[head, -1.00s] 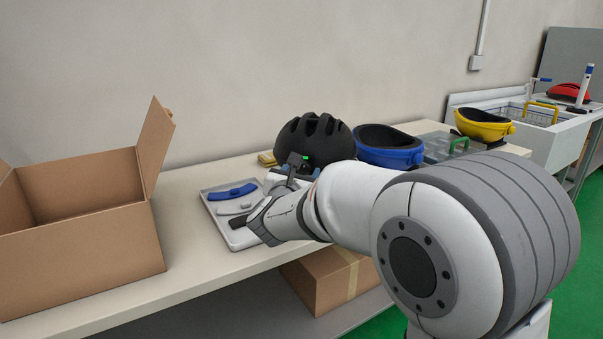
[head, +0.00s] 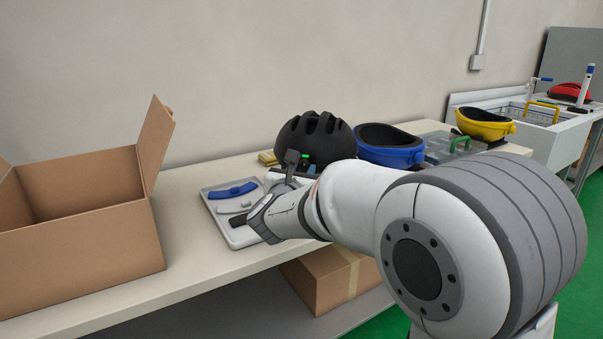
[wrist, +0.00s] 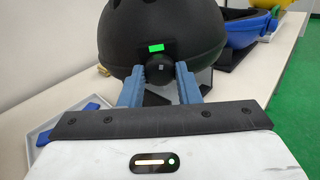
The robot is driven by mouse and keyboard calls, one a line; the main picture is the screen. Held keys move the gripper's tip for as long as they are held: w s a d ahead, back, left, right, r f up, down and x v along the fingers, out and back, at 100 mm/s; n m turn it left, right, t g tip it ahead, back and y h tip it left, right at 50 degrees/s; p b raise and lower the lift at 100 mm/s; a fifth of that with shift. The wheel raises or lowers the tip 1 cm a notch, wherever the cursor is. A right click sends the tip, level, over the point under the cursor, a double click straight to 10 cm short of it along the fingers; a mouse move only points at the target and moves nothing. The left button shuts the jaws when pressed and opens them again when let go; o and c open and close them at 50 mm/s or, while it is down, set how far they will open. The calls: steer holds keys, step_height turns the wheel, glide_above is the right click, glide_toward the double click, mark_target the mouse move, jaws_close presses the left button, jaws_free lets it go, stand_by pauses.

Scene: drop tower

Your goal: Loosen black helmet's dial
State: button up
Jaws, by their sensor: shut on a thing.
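The black helmet (head: 313,136) stands upright on the bench against the wall, with vents along its top. In the wrist view the helmet (wrist: 160,25) fills the top middle, and its round black dial (wrist: 161,69) sits low on the near side, just below a small green patch (wrist: 156,47). My gripper (wrist: 160,76) has its two blue-grey fingers on either side of the dial, shut on it. In the head view my arm hides most of the gripper and the dial.
A grey tray (head: 236,238) with a blue curved pad (head: 231,190) lies left of my gripper. An open cardboard box (head: 90,240) stands further left. A blue helmet (head: 389,146) is close on the right, with a yellow one (head: 485,124) beyond. Clear bench lies between box and tray.

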steer(key=n+b, duration=0.2)
steer(key=n, duration=0.2)
steer(key=shift+f, duration=0.15)
steer(key=n, duration=0.3)
steer(key=shift+n, duration=0.4)
steer(key=n, duration=0.4)
steer(key=shift+a+r, duration=0.1)
steer(key=shift+r, duration=0.1)
steer(key=n+p, duration=0.2)
steer(key=n, duration=0.3)
steer(key=n+p, duration=0.2)
steer(key=n, duration=0.2)
steer(key=shift+n, duration=0.3)
steer(key=n+p, duration=0.3)
steer(key=n, duration=0.1)
steer(key=shift+r, duration=0.1)
steer(key=n+p, duration=0.2)
steer(key=n, duration=0.2)
steer(key=n+p, duration=0.2)
steer(key=n, duration=0.2)
steer(key=shift+f+p, duration=0.2)
steer(key=shift+p, duration=0.2)
